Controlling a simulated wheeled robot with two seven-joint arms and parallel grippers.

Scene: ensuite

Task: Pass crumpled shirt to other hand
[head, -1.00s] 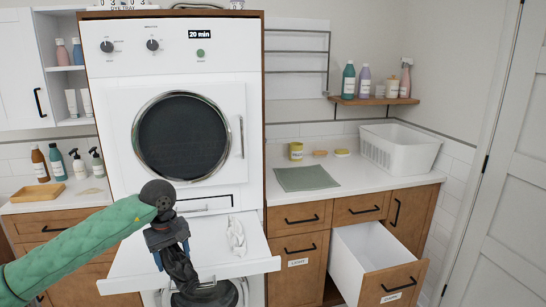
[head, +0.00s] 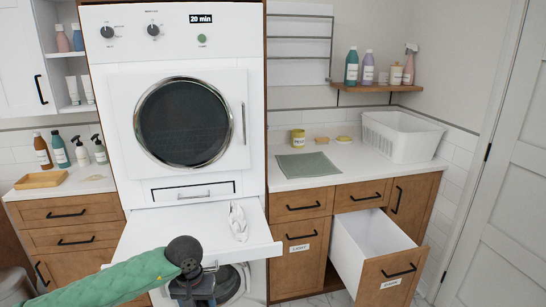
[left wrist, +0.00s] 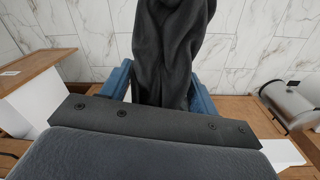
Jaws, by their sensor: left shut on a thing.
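A dark grey crumpled shirt (left wrist: 172,45) hangs between the blue fingers of my left gripper (left wrist: 160,88) in the left wrist view. The fingers are shut on it. In the head view my left gripper (head: 187,290) is low at the bottom edge, in front of the pull-out shelf. The shirt there is mostly cut off by the frame edge. My right gripper is in neither view.
An open white-sided drawer (head: 365,250) juts out at the right. The counter carries a green mat (head: 308,165) and a white basket (head: 400,137).

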